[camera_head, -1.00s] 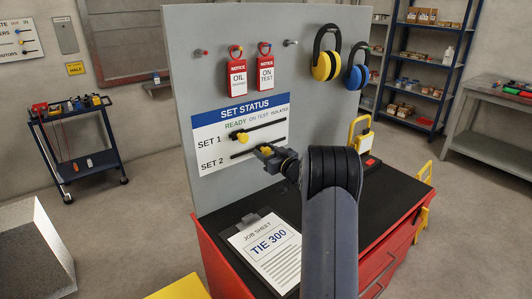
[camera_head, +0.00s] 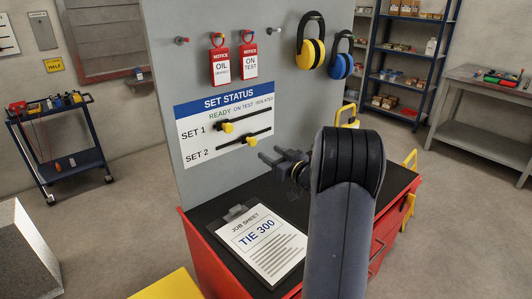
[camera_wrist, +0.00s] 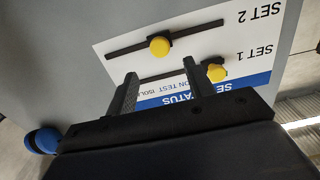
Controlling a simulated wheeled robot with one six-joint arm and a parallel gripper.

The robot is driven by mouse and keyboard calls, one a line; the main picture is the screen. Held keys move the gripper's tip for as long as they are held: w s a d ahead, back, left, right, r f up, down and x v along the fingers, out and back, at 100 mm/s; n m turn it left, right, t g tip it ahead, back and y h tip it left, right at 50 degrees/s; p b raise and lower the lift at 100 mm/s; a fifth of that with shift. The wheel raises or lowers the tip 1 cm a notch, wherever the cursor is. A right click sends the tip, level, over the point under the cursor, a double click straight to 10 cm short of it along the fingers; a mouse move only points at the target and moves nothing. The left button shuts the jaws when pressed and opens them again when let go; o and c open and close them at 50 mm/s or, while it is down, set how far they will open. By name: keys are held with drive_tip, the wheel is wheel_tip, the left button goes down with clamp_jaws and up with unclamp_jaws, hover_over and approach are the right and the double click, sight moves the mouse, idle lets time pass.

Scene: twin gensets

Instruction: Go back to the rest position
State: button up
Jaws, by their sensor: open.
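My gripper (camera_head: 272,158) is open and empty, in front of the status board (camera_head: 222,132) and a little right of the SET 2 knob. Its two fingers also show in the wrist view (camera_wrist: 158,82), apart, with nothing between them.
The grey panel (camera_head: 170,100) carries red tags (camera_head: 250,62) and ear defenders (camera_head: 311,44). Below lies a black bench top (camera_head: 215,212) on a red cabinet (camera_head: 215,262), with a clipboard (camera_head: 262,243). Shelves (camera_head: 408,60) and a grey bench (camera_head: 480,115) stand beyond open floor.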

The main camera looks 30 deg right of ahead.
sight(252, 144)
idle(0.4)
drive_tip(key=w, duration=0.3)
drive_tip(key=w+a+p, duration=0.1)
drive_tip(key=w, duration=0.2)
drive_tip(key=w+a+p, duration=0.1)
drive_tip(key=w, duration=0.2)
drive_tip(key=shift+w, duration=0.7)
drive_tip(key=shift+a, duration=0.3)
